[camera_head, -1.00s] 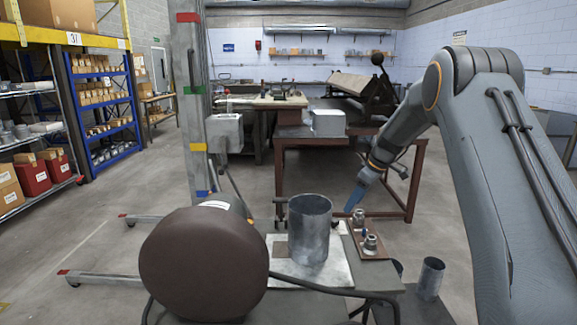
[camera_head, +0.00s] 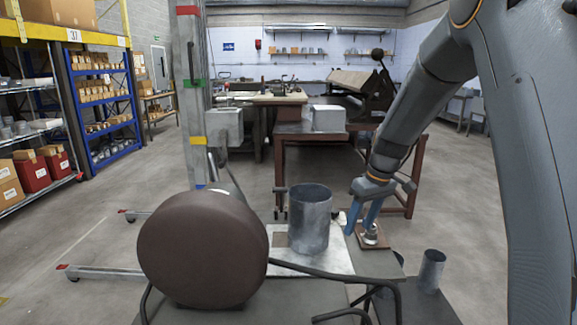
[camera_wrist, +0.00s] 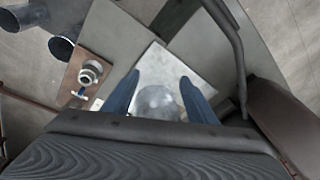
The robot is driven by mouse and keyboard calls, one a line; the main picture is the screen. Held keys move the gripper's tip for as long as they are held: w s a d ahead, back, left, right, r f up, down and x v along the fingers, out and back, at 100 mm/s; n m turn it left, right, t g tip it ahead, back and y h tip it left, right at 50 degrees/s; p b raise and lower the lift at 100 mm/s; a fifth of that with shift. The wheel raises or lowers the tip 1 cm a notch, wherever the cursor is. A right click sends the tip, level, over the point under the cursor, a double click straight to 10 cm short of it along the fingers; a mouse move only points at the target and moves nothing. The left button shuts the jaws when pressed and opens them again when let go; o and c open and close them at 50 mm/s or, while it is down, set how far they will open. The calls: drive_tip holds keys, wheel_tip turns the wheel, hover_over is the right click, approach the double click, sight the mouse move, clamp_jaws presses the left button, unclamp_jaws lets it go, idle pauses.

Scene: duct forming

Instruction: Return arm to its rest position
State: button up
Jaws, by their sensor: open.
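My gripper (camera_head: 361,226) is open, its two blue fingers pointing down just right of the upright metal duct cylinder (camera_head: 309,222). Nothing is held. In the wrist view the blue fingers (camera_wrist: 162,98) are spread apart, with the shiny cylinder (camera_wrist: 158,104) showing between and beyond them. In the head view the fingers overlap the small brown board (camera_head: 381,243) and partly hide the metal fittings (camera_head: 370,235) on it. Whether the fingers touch anything there cannot be told. My arm runs up along the right side, its elbow cut off at the top.
The cylinder stands on a pale sheet (camera_head: 338,262) on the grey bench. A large brown round stool-like pad (camera_head: 202,250) and dark bent tubing (camera_head: 335,272) are in front. A smaller metal pipe (camera_head: 432,268) stands at right. A brown-framed table (camera_head: 290,140) is behind.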

drive_tip(key=s+f+m+h+b, duration=0.1)
drive_tip(key=s+f+m+b, duration=0.1)
drive_tip(key=s, duration=1.2)
drive_tip(key=s+a+f+m+g+h+b, duration=0.1)
drive_tip(key=s+f+m+b, duration=0.2)
drive_tip(key=s, duration=1.2)
wheel_tip(320, 180, down, 3)
drive_tip(key=shift+s+f+m, duration=0.15)
drive_tip(key=shift+m, duration=0.35)
